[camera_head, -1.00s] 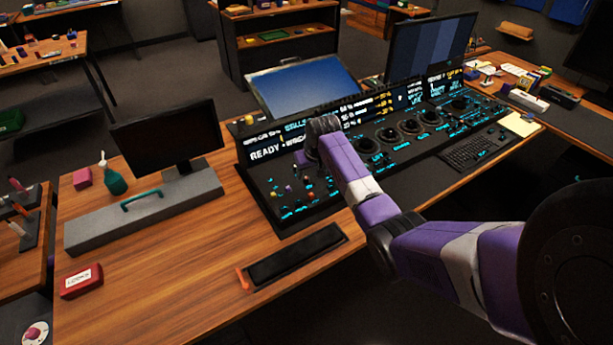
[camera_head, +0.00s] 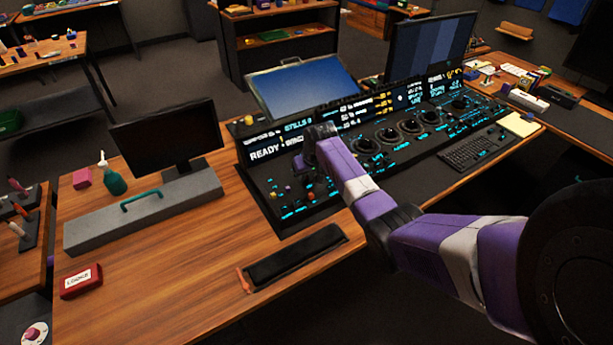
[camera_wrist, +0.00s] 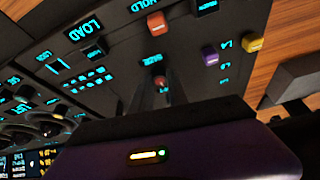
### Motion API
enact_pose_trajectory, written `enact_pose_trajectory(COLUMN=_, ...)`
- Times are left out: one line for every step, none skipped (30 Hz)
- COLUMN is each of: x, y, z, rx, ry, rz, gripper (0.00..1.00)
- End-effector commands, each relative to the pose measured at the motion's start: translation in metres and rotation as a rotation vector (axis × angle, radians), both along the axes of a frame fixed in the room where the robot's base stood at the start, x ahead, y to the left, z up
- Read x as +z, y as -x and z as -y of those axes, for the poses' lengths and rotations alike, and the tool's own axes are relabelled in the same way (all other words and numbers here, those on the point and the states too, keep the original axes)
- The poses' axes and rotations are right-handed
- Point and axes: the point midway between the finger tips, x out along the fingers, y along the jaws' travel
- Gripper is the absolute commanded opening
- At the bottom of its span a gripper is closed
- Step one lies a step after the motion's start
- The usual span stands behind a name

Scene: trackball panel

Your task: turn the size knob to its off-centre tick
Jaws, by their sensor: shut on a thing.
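The size knob (camera_wrist: 161,81) shows a small reddish top in the wrist view, beside its lit "SIZE" label (camera_wrist: 152,60) on the black panel. My gripper (camera_wrist: 162,91) has its dark fingers shut on this knob from both sides. The fingers hide most of the knob, and I cannot make out its pointer or the ticks. In the head view my gripper (camera_head: 306,178) reaches down onto the left part of the console (camera_head: 262,172), and the knob is hidden behind it.
In the wrist view, an orange knob (camera_wrist: 157,23), a purple knob (camera_wrist: 210,56) and a yellow-orange knob (camera_wrist: 253,43) stand near my fingers. Round dials (camera_head: 388,135) lie to the right on the console. A black pad (camera_head: 296,257) lies in front.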

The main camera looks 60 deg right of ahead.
Motion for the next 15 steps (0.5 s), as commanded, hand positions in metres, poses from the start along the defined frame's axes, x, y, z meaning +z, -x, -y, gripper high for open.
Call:
enact_pose_trajectory(x=-0.0001, y=-0.0001, z=-0.0003, rx=0.0, ry=0.0, rz=0.0, gripper=0.0)
enact_pose_trajectory(x=-0.0001, y=-0.0001, z=-0.0004, rx=-0.001, ry=0.0, rz=0.0, gripper=0.0)
enact_pose_trajectory(x=-0.0001, y=-0.0002, z=-0.0005, rx=-0.003, ry=0.0, rz=0.0, gripper=0.0)
enact_pose_trajectory(x=0.0, y=-0.0002, z=-0.0006, rx=-0.005, ry=0.0, rz=0.0, gripper=0.0)
enact_pose_trajectory(x=0.0, y=-0.0003, z=-0.0007, rx=-0.009, ry=-0.001, rz=-0.001, gripper=0.0)
enact_pose_trajectory(x=0.0, y=-0.0004, z=-0.0008, rx=-0.016, ry=-0.001, rz=-0.001, gripper=0.0)
enact_pose_trajectory(x=0.0001, y=-0.0005, z=-0.0009, rx=-0.023, ry=0.0, rz=-0.001, gripper=0.0)
enact_pose_trajectory(x=0.0001, y=-0.0006, z=-0.0012, rx=-0.031, ry=-0.001, rz=0.0, gripper=0.0)
enact_pose_trajectory(x=0.0001, y=-0.001, z=-0.0015, rx=-0.044, ry=-0.001, rz=0.0, gripper=0.0)
enact_pose_trajectory(x=0.0001, y=-0.001, z=-0.0016, rx=-0.057, ry=-0.001, rz=0.0, gripper=0.0)
enact_pose_trajectory(x=0.0001, y=-0.0009, z=-0.0016, rx=-0.07, ry=-0.001, rz=-0.001, gripper=0.0)
enact_pose_trajectory(x=0.0002, y=-0.0013, z=-0.002, rx=-0.092, ry=-0.002, rz=0.0, gripper=0.0)
enact_pose_trajectory(x=0.0001, y=-0.0015, z=-0.0022, rx=-0.109, ry=-0.001, rz=0.0, gripper=0.0)
enact_pose_trajectory(x=0.0001, y=-0.0015, z=-0.0022, rx=-0.13, ry=-0.002, rz=-0.001, gripper=0.0)
enact_pose_trajectory(x=0.0001, y=-0.0018, z=-0.0024, rx=-0.159, ry=-0.001, rz=0.0, gripper=0.0)
